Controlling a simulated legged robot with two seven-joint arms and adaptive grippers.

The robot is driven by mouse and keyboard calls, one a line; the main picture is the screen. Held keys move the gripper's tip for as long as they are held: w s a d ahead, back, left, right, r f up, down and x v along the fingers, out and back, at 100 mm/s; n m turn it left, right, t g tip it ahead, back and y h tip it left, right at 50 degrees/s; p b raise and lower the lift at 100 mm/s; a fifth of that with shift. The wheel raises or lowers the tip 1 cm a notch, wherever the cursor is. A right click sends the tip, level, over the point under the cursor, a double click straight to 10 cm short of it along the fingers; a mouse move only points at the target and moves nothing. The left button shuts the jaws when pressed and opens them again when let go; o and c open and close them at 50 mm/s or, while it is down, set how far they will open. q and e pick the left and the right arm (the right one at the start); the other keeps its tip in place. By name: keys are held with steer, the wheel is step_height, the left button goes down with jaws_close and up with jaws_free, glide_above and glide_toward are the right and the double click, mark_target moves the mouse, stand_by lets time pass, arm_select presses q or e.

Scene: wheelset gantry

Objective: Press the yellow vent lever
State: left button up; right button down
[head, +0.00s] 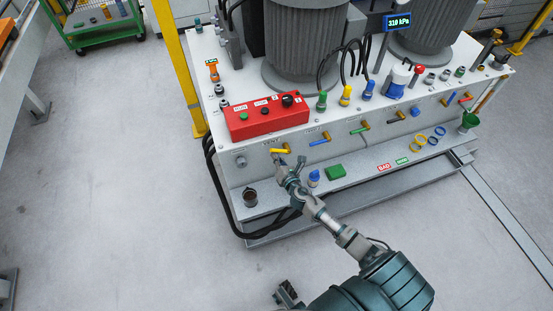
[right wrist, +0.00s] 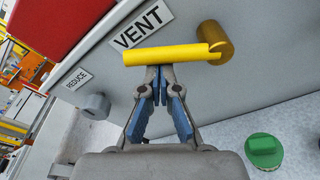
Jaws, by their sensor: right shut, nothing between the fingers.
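The yellow vent lever (head: 282,151) sticks out of the white front panel, below the red control box. In the right wrist view the lever (right wrist: 165,55) lies roughly level beneath the VENT label (right wrist: 141,25), with its brass pivot (right wrist: 215,42) at the right end. My right gripper (head: 278,161) is at the lever. In the right wrist view its blue-padded fingers (right wrist: 160,70) are shut and empty, tips at the lever's lower edge; I cannot tell whether they touch. What seems to be my left gripper (head: 288,293) shows partly at the bottom edge, its fingers unclear.
The red control box (head: 265,117) sits just above the lever. Blue (head: 320,139) and green (head: 360,129) levers are to the right. Black hoses hang at the left corner.

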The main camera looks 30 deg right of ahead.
steer(key=r+m, duration=0.1)
steer(key=m, duration=0.2)
steer(key=d+r+m, duration=0.1)
steer(key=m, duration=0.1)
steer(key=shift+s+d+r+t+y, duration=0.1)
steer(key=shift+s+r+t+y, duration=0.05)
steer(key=shift+r+t+y, duration=0.15)
steer(key=m, duration=0.1)
steer(key=d+r+m, duration=0.1)
steer(key=m, duration=0.1)
steer(key=shift+s+d+t+p, duration=0.15)
steer(key=shift+d+t+p, duration=0.15)
steer(key=shift+p, duration=0.05)
arm_select(q)
steer(key=shift+w+d+f, duration=0.1)
steer(key=shift+d+f, duration=0.15)
steer(key=shift+f, duration=0.55)
steer(key=shift+w+d+f, duration=0.1)
steer(key=shift+d+f, duration=0.1)
steer(key=shift+f, duration=0.6)
arm_select(e)
steer(key=shift+s+d+r+m, duration=0.15)
steer(key=shift+d+m, duration=0.1)
steer(key=shift+m, duration=0.45)
steer(key=shift+d+r+m, duration=0.15)
steer(key=shift+d+m, duration=0.05)
steer(key=shift+m, duration=0.5)
steer(key=shift+d, duration=0.1)
